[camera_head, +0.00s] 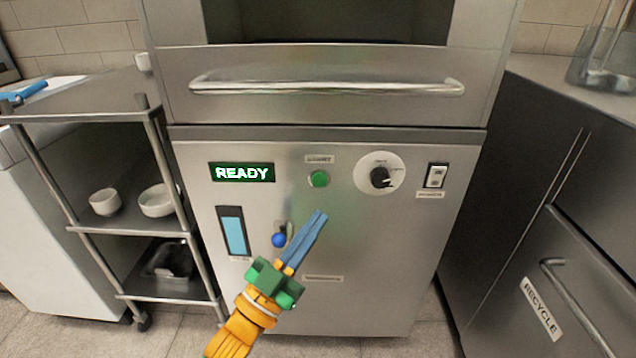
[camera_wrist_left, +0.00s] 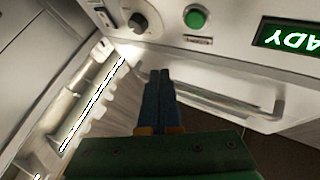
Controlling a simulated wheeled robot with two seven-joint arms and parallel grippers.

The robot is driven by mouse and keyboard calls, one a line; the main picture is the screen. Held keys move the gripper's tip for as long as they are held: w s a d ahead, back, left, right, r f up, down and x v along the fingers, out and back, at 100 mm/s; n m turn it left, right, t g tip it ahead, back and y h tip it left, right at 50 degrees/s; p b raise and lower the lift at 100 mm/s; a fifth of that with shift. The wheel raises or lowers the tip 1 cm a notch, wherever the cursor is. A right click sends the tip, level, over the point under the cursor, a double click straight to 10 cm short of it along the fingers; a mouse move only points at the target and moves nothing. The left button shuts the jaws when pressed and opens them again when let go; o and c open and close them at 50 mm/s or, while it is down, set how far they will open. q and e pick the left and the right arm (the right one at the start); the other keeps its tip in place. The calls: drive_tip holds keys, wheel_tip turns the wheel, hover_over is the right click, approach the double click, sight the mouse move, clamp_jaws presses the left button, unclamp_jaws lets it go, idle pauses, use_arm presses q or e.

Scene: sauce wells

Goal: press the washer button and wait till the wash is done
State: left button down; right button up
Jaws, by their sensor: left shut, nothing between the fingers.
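The washer (camera_head: 380,260) is a steel machine with a control panel on its front. Its green round button (camera_head: 319,179) sits in the middle of the panel under a small label, and it also shows in the left wrist view (camera_wrist_left: 195,18). The lit display (camera_head: 243,173) reads READY in white on green. My left gripper (camera_head: 318,217) is shut and empty, with its blue fingertips a little below the green button in the head view. In the left wrist view the fingertips (camera_wrist_left: 159,76) appear apart from the button. My right gripper is not in view.
A dial (camera_head: 380,177) and a power switch (camera_head: 435,176) are right of the button. A long handle (camera_head: 327,88) crosses the washer above the panel. A shelf rack (camera_head: 130,215) with white bowls stands at left, a RECYCLE drawer (camera_head: 540,300) at right.

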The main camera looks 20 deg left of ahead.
use_arm(q)
drive_tip(key=b, duration=0.2)
approach(319, 180)
drive_tip(key=w+d+r, duration=0.3)
drive_tip(key=d, duration=0.1)
drive_tip(key=shift+w+a+r, duration=0.1)
drive_tip(key=shift+w+r, duration=0.05)
drive_tip(key=shift+w, duration=0.35)
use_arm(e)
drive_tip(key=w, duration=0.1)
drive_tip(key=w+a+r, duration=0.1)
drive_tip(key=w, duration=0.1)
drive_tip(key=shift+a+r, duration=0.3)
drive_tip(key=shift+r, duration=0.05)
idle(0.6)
use_arm(q)
drive_tip(key=shift+w+a+b, duration=0.15)
drive_tip(key=shift+w+b, duration=0.15)
drive_tip(key=shift+w, duration=0.1)
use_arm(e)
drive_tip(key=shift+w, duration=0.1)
